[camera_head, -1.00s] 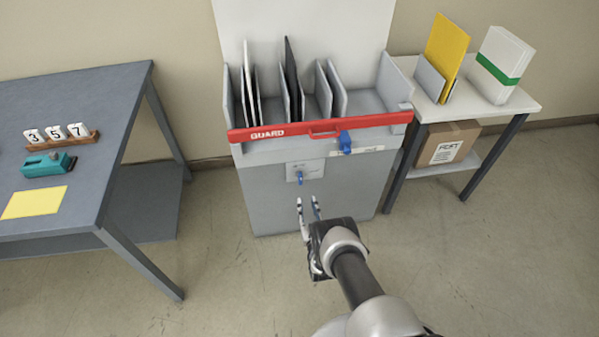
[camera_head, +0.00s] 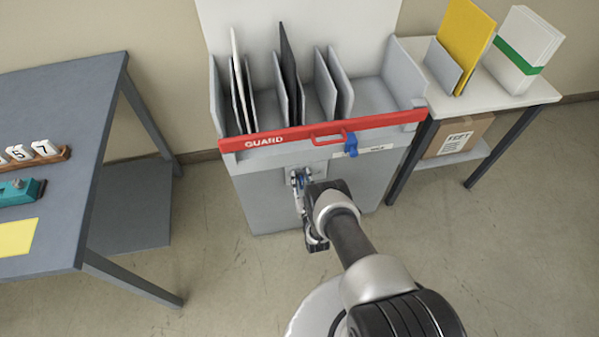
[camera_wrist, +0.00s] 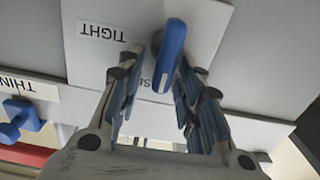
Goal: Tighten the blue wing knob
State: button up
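The blue wing knob (camera_wrist: 172,42) sits on a pale plate (camera_wrist: 210,25) on the front of the grey machine (camera_head: 255,195). Its wing runs nearly up and down in the wrist view. A TIGHT label (camera_wrist: 103,31), upside down in that view, lies left of it. My gripper (camera_wrist: 169,58) points at the plate with its fingers apart, one on each side of the wing. I cannot tell whether the fingertips touch it. In the head view, my gripper (camera_head: 302,181) is at the plate and largely covers the knob.
A red GUARD bar (camera_head: 300,139) crosses the machine above my gripper. A grey table (camera_head: 60,150) stands left, and a side table (camera_head: 480,95) with a yellow folder (camera_head: 466,45) stands right.

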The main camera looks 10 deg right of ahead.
jog(key=shift+s, duration=0.15)
jog(key=shift+c, duration=0.4)
jog(key=c, duration=0.7)
jog(key=shift+m, duration=0.3)
jog(key=m, duration=0.2)
jog(key=d+m, duration=0.1)
jog(key=m, duration=0.1)
jog(key=shift+d+f, duration=0.1)
jog(key=m, duration=0.3)
jog(key=d+m, duration=0.1)
jog(key=m, duration=0.1)
jog(key=shift+f+m, duration=0.3)
jog(key=o, duration=0.8)
